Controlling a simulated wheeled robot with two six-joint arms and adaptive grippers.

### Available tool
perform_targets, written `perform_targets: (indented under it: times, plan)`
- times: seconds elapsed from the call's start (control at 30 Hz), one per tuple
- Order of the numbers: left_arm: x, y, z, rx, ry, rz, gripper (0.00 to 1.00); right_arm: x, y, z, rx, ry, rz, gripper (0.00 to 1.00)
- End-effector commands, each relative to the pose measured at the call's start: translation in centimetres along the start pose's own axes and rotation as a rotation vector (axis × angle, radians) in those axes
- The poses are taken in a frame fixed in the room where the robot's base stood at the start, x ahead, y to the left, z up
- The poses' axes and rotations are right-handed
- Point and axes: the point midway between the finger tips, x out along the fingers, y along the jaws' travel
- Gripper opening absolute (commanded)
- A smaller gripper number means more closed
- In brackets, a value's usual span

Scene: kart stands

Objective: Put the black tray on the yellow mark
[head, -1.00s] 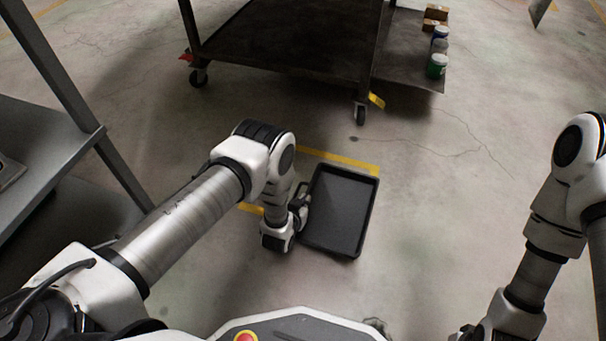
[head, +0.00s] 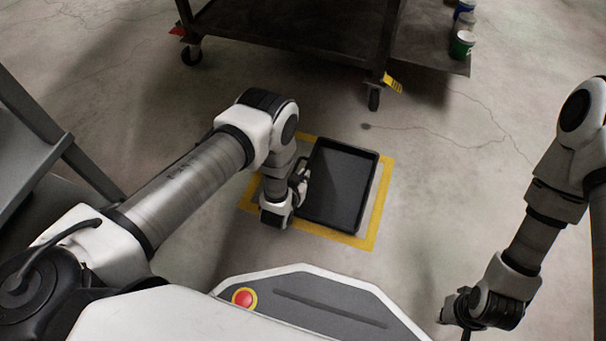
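The black tray (head: 338,186) is a shallow rectangular tray with a raised rim. It appears level over the yellow mark (head: 384,190), a rectangular outline on the floor. Yellow stripe shows along the tray's right and lower sides, and to its left. The tray covers part of the far stripe. I cannot tell whether it touches the floor. My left gripper (head: 301,187) is at the tray's left rim and looks shut on it; its fingertips are partly hidden. My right gripper (head: 464,325) is low at the right, away from the tray, its fingers too unclear to read.
A dark wheeled cart (head: 300,30) stands beyond the mark, with a caster (head: 373,96) near the tray's far side. Jars (head: 462,43) stand on its right shelf. A grey metal stand (head: 28,150) is at the left. The floor to the right is clear.

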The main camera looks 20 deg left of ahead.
Motion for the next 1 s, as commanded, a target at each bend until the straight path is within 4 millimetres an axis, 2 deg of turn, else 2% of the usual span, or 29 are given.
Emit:
perform_targets:
  times: [0.03,0.1,0.47,0.57,0.8,0.9,1.0]
  plan:
    - [0.1,0.0,0.2,0.0,0.0,0.0,0.07,0.2,0.0,0.0,0.0,0.001,0.0,0.0]
    - [0.1,0.0,0.1,0.0,0.0,0.0,0.31,0.1,0.0,0.0,0.0,0.001,0.0,0.0]
    - [-0.2,0.0,-0.4,0.0,0.0,0.0,0.31,-0.4,0.0,0.0,0.001,0.0,0.0,0.0]
    - [-1.8,0.0,-0.6,0.0,-0.003,0.0,0.31,-1.7,0.0,0.2,0.003,-0.007,-0.001,0.0]
    - [-8.1,0.0,-0.9,0.001,-0.005,0.0,0.31,-6.1,-0.1,0.5,-0.001,-0.017,-0.003,0.0]
    - [-10.3,0.0,-0.7,0.001,-0.004,0.0,0.31,-7.3,-0.1,0.6,-0.004,-0.019,-0.003,0.0]
    - [-11.6,0.0,-0.5,0.001,-0.002,0.0,0.31,-7.8,-0.2,0.6,-0.006,-0.021,-0.003,0.0]
